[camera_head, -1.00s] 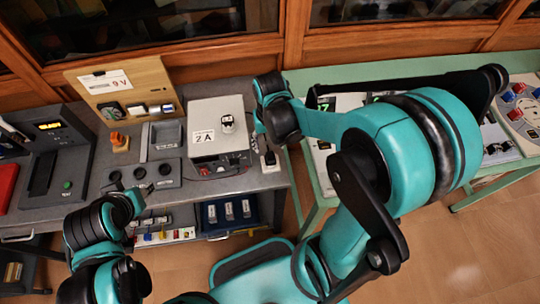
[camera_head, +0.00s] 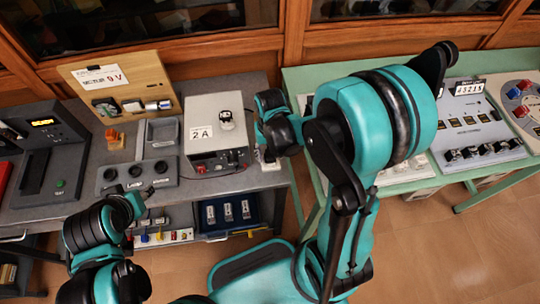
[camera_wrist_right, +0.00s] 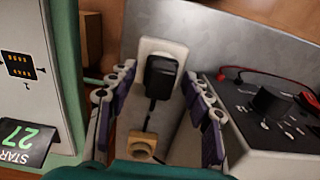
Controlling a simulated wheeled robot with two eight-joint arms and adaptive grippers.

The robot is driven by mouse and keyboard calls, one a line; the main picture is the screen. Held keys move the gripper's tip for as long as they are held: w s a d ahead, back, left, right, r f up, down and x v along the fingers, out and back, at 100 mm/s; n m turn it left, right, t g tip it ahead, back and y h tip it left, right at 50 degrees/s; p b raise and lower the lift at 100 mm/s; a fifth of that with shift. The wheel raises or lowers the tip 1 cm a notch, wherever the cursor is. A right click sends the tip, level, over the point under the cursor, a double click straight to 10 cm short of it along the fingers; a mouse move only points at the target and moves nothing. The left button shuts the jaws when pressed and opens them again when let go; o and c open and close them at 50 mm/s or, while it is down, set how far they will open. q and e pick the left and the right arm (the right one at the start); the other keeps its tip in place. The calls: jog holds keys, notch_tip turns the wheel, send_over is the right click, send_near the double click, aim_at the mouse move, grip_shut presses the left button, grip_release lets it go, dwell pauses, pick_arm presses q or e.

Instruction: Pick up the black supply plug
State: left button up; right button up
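The black supply plug (camera_wrist_right: 161,76) sits in a white socket plate (camera_wrist_right: 163,49) in the right wrist view, with its black cable running down to a small tan block (camera_wrist_right: 142,145). My right gripper (camera_wrist_right: 158,82) is open, its two fingers standing apart on either side of the plug, with no clear contact. In the head view my right wrist (camera_head: 276,125) is over the right end of the grey bench and mostly hides the plug. My left arm (camera_head: 100,225) is low at the left, and its fingers are too unclear to read.
A power supply box marked 2 A (camera_head: 215,120) stands just left of my right wrist; its knob panel (camera_wrist_right: 270,110) is close beside the right finger. A green table (camera_head: 470,182) with panels is on the right.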

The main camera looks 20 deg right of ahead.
jog(key=c, duration=0.8)
jog(key=shift+r, duration=0.1)
jog(key=shift+r, duration=0.25)
notch_tip(320, 180, up, 4)
jog(key=shift+p, duration=1.25)
jog(key=s+r+p, duration=0.1)
jog(key=s+r, duration=0.1)
jog(key=s, duration=0.2)
jog(key=s+r+p, duration=0.2)
jog(key=s, duration=0.1)
jog(key=s+r+p, duration=0.1)
jog(key=s+r, duration=0.1)
jog(key=s, duration=0.2)
jog(key=shift+s+r, duration=0.15)
jog(key=shift+s, duration=0.2)
